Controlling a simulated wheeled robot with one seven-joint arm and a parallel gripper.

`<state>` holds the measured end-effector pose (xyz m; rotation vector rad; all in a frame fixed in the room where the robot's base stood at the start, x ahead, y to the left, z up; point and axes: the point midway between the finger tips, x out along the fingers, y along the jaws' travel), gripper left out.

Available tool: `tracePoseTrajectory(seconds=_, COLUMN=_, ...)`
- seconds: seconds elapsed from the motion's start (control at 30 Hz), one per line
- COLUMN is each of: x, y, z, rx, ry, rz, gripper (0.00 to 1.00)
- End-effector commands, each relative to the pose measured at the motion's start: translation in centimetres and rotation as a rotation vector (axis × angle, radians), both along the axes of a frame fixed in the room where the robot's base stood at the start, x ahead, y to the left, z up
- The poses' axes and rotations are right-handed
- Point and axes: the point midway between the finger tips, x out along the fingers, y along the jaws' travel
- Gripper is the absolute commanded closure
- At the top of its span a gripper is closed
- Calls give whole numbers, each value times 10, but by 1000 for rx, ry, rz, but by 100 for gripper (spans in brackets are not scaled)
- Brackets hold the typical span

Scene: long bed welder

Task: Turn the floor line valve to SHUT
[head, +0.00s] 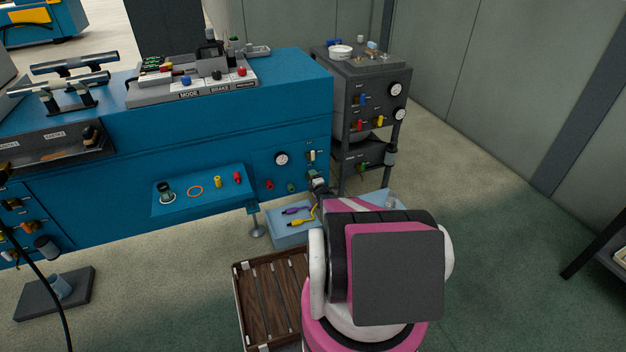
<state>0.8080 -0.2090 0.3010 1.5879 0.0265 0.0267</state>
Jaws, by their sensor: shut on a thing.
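My gripper (318,185) is a small dark shape in front of the right end of the blue welder's front panel, next to the ports. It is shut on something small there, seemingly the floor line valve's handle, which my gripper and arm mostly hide. I cannot read the valve's label or tell its handle's angle. Just above my gripper, a small fitting with a pale top (311,156) shows on the panel. A round white gauge (282,159) is to the left, with a red port (269,185) and a green port (291,188) below it.
A blue shelf (200,207) with small parts juts from the welder. A light-blue bin (285,238) with purple and yellow connectors lies below my gripper. A wooden slatted crate (262,300) is on the floor. A grey cart (365,80) with gauges stands right. Open floor lies farther right.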

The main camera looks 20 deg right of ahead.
Motion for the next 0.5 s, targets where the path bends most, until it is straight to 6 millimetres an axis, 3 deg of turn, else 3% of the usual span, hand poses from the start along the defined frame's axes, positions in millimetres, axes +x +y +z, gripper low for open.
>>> tracePoseTrajectory(seconds=0.5, x=-1, y=2, z=-1, rx=-35, ry=0, rz=2, gripper=64)
